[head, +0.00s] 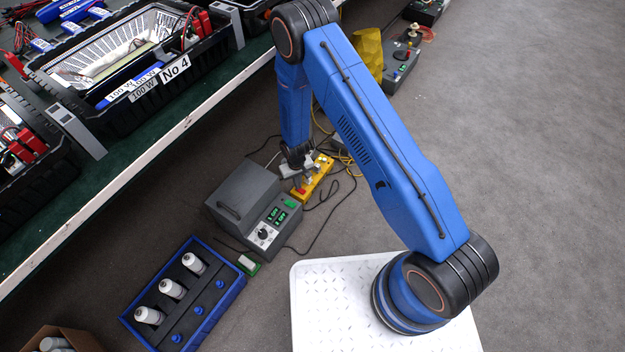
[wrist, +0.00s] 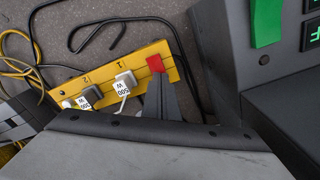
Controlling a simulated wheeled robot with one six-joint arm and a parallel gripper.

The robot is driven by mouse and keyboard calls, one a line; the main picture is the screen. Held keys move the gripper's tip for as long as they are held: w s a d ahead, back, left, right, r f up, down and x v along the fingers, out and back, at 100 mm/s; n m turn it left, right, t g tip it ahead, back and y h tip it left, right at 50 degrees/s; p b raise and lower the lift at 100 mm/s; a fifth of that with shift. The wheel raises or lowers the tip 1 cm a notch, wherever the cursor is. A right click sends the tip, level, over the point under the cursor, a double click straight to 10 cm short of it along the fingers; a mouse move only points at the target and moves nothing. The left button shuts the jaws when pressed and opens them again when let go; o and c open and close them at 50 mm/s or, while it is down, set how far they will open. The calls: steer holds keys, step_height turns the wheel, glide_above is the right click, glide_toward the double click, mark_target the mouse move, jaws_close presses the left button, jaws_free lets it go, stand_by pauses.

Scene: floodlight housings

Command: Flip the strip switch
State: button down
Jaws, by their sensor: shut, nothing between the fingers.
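The yellow power strip (head: 322,176) lies on the floor beside a grey box. In the wrist view the strip (wrist: 141,60) runs across the upper left, with its red switch (wrist: 155,64) at the right end. My gripper (head: 297,172) points down over the strip. In the wrist view my gripper (wrist: 164,80) is shut and empty, its tips right at the red switch. I cannot tell whether they touch it, or which way the switch is tilted.
The grey box (head: 240,198) with green displays and a green switch (wrist: 266,22) stands close to the strip. Black and yellow cables lie around it. A blue tray (head: 235,290) with white bottles is at the front. A workbench edge (head: 150,155) runs along the left. Open floor lies right.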

steer(key=shift+f, duration=0.4)
stand_by(0.3)
step_height(320, 180, up, 7)
stand_by(0.9)
steer(key=shift+r, duration=0.1)
stand_by(0.4)
